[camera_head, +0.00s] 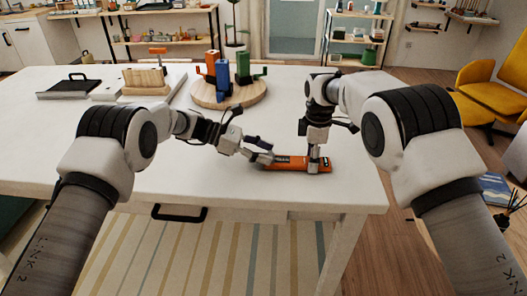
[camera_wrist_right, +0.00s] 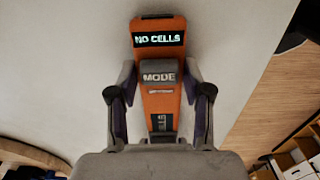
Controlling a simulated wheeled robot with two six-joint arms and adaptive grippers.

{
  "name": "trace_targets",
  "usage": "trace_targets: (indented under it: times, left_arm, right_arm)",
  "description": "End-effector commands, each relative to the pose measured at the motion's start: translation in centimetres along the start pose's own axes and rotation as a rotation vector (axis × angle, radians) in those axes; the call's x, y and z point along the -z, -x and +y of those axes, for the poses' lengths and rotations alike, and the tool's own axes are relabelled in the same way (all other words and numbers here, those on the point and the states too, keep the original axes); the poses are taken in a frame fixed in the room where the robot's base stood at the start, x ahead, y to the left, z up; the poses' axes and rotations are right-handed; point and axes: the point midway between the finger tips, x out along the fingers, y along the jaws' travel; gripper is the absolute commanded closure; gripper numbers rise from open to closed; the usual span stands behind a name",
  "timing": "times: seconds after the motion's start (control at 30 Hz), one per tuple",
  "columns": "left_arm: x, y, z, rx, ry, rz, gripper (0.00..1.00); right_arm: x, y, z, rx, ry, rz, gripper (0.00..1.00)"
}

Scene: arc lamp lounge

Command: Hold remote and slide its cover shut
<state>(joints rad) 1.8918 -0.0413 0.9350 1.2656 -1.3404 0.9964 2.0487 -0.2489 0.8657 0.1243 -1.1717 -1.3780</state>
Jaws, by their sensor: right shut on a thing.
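The orange remote (camera_head: 290,164) lies near the front right part of the white table. In the right wrist view the remote (camera_wrist_right: 159,104) shows a screen (camera_wrist_right: 159,40) reading "NO CELLS" and a grey "MODE" part (camera_wrist_right: 158,77). My right gripper (camera_head: 315,164) points down and is shut on the remote, with one finger on each side of it (camera_wrist_right: 159,112). My left gripper (camera_head: 262,150) is at the left end of the remote, its fingers spread apart. Whether it touches the remote cannot be told. I cannot make out the remote's cover clearly.
The white table (camera_head: 110,165) has free room at its left and middle. A round wooden board (camera_head: 228,98) with orange, blue and green items stands behind my grippers. A wooden block holder (camera_head: 146,83) and a dark flat case (camera_head: 70,88) sit at the back left.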

Motion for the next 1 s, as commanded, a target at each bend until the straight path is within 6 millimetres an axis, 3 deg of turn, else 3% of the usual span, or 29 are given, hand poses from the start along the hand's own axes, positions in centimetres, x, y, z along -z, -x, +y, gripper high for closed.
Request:
trace_targets:
  times: [0.03, 0.1, 0.33, 0.6, 0.87, 0.9, 0.97, 1.0]
  left_arm:
    - [0.0, 0.0, 0.0, 0.0, 0.0, 0.0, 0.76]
    - [0.0, 0.0, 0.0, 0.0, 0.0, 0.0, 1.0]
    - [-0.2, -0.5, 0.0, 0.001, -0.001, 0.001, 1.0]
    - [-1.8, -4.3, 0.0, 0.0, -0.001, 0.001, 1.0]
    - [-1.9, -4.5, 0.0, -0.001, 0.0, 0.0, 1.0]
    - [-1.9, -4.5, 0.0, -0.001, 0.0, 0.0, 0.61]
    - [-1.9, -4.6, 0.0, 0.0, 0.0, 0.0, 0.4]
    - [-1.9, -4.5, 0.0, 0.0, 0.0, 0.0, 0.38]
  right_arm:
    - [0.0, -0.1, -0.1, 0.002, 0.0, 0.0, 0.91]
    - [0.0, -0.1, -0.1, 0.002, 0.0, 0.0, 0.91]
    - [0.0, -0.1, -0.1, 0.002, 0.0, 0.0, 0.91]
    - [0.0, -0.1, -0.1, 0.003, 0.0, 0.0, 0.9]
    - [0.1, -0.1, -0.1, 0.003, 0.001, 0.001, 0.9]
    - [0.1, -0.1, -0.1, 0.003, 0.001, 0.001, 0.9]
    - [0.1, -0.1, -0.1, 0.003, 0.001, 0.001, 0.91]
    - [0.1, -0.1, -0.1, 0.003, 0.001, 0.001, 0.91]
